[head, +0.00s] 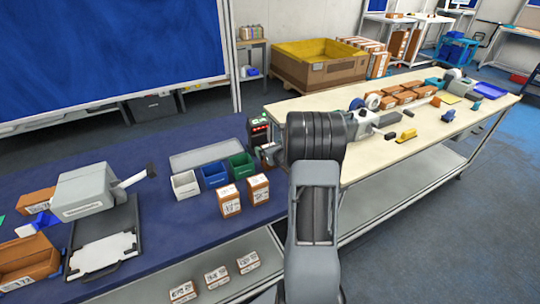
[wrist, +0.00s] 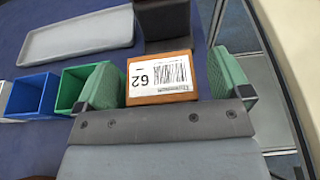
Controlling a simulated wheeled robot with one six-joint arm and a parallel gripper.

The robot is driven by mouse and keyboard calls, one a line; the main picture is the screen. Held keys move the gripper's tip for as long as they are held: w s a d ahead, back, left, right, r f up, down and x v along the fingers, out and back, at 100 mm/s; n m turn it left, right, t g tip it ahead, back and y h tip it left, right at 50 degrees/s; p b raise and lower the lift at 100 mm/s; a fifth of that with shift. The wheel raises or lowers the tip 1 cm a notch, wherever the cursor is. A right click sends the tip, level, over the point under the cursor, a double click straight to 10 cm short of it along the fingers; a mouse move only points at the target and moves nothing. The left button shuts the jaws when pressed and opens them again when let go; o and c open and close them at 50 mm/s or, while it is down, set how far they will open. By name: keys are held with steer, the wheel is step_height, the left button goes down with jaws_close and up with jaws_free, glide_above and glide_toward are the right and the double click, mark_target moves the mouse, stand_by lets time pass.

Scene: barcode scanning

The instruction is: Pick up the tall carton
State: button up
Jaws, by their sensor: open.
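A brown carton (wrist: 133,94) with a white barcode label, reading 62 upside down, is between my fingers in the wrist view. It appears to be the tall carton, seen mostly from above. My gripper (wrist: 167,82) is open, with one green-padded finger on each side of it. In the head view my gripper (head: 271,154) is at the right end of the blue table, and the carton there is mostly hidden.
A green bin (wrist: 72,82) and a blue bin (wrist: 35,92) stand left of the carton. A grey tray (wrist: 75,35) and a dark device (wrist: 163,20) are behind. Two labelled cartons (head: 229,201) (head: 258,190) stand nearer the front. The blue table's right edge is close.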

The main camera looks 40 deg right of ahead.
steer(key=shift+w, duration=0.2)
steer(key=shift+c, duration=0.4)
steer(key=c, duration=1.2)
